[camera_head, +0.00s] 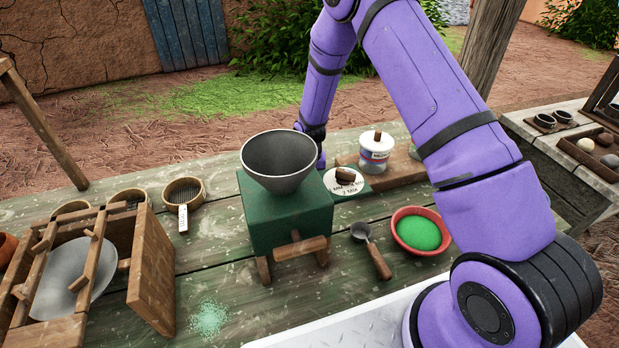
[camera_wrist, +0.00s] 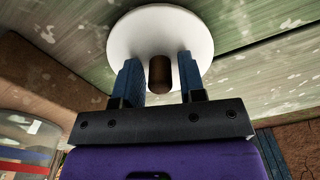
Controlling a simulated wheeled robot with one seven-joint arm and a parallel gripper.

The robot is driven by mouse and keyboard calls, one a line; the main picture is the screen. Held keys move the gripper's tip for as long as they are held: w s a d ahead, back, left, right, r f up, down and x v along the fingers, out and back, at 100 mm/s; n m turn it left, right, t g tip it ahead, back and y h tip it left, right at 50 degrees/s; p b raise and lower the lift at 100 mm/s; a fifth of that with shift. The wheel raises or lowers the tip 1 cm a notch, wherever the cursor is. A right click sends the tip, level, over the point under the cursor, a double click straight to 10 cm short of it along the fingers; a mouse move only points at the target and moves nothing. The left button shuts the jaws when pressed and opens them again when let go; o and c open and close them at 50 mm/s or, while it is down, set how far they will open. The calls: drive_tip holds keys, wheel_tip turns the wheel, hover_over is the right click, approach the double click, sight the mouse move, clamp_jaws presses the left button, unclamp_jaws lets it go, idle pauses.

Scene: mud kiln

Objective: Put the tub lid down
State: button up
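The tub lid (camera_wrist: 195,37) is a plain white disc with a brown knob (camera_wrist: 159,70). In the wrist view it is over the green boards; I cannot tell whether it touches them. My gripper (camera_wrist: 158,72) has its two blue fingers on either side of the knob, with a visible gap at each side, so it looks open. In the head view the green mill and its grey funnel hide the fingertips and the lid. A striped clear tub (camera_wrist: 28,140) stands beside my gripper; in the head view a labelled tub (camera_head: 376,157) stands right of it.
The green mill (camera_head: 275,222) with its grey funnel (camera_head: 278,165) stands close in front of my gripper. A white lettered disc (camera_head: 345,188), a scoop (camera_head: 372,250) and a red bowl (camera_head: 401,240) of green powder are to its right. Sieves (camera_head: 183,193) stand left.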

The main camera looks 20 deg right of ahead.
drive_tip(key=shift+o, duration=0.5)
drive_tip(key=shift+r, duration=0.1)
drive_tip(key=s+d+r+n+t, duration=0.1)
drive_tip(key=s+r, duration=0.3)
drive_tip(key=r, duration=0.9)
drive_tip(key=s+d+r+t, duration=0.15)
drive_tip(key=s+r, duration=0.25)
drive_tip(key=r, duration=0.8)
drive_tip(key=s+d+r+n, duration=0.1)
drive_tip(key=s+r, duration=0.3)
drive_tip(key=r, duration=0.9)
drive_tip(key=s+d+r+t, duration=0.1)
drive_tip(key=s+r, duration=0.3)
drive_tip(key=s, duration=0.8)
drive_tip(key=s+d+r+n+t, duration=0.1)
drive_tip(key=s+r, duration=0.4)
drive_tip(key=s, duration=0.8)
drive_tip(key=shift+d+r+n+t, duration=0.25)
drive_tip(key=shift+d+n+t, duration=0.1)
drive_tip(key=shift+d, duration=0.35)
